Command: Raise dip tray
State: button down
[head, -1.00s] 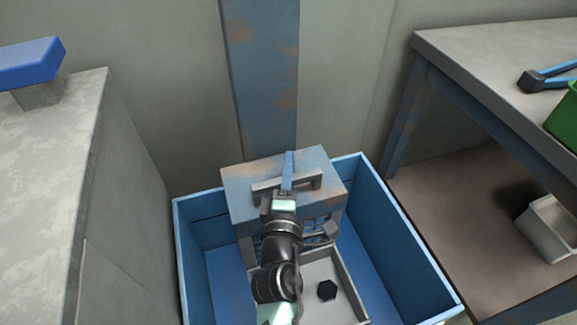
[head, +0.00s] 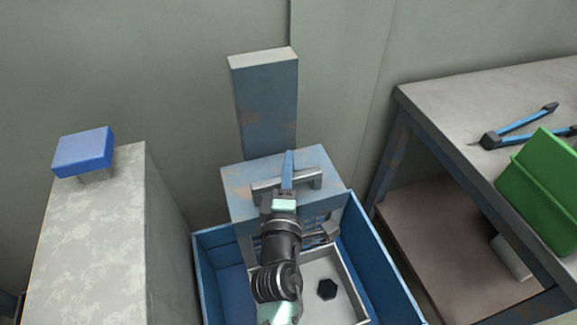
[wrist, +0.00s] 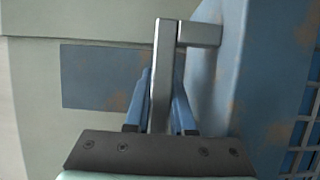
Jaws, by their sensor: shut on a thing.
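The dip tray (head: 347,283) is a shallow grey tray in front of a worn blue carriage (head: 240,181), with a black hexagonal piece (head: 327,289) lying in it. The carriage carries a grey bar handle (head: 308,182) on its top and stands against a blue column (head: 267,105). My gripper (head: 287,172) is shut on the handle. In the wrist view my gripper's blue fingers (wrist: 160,95) sit on both sides of the handle's grey bar (wrist: 165,55). My arm hides part of the tray and the carriage front.
A blue open bin (head: 385,270) surrounds the tray from below. A grey cabinet (head: 95,235) with a blue block (head: 84,152) stands left. A table (head: 440,110) at right holds a green bin (head: 540,185) and blue-handled tools (head: 520,122).

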notch_tip(320, 180, up, 9)
jog(key=p, duration=0.6)
jog(key=shift+w, duration=0.1)
jog(key=c, duration=0.8)
grip_release()
jog(key=shift+o, duration=0.2)
jog(key=shift+f, duration=0.15)
jog(key=s+a+b, duration=0.1)
jog(key=s, duration=1.2)
jog(key=shift+b, duration=0.3)
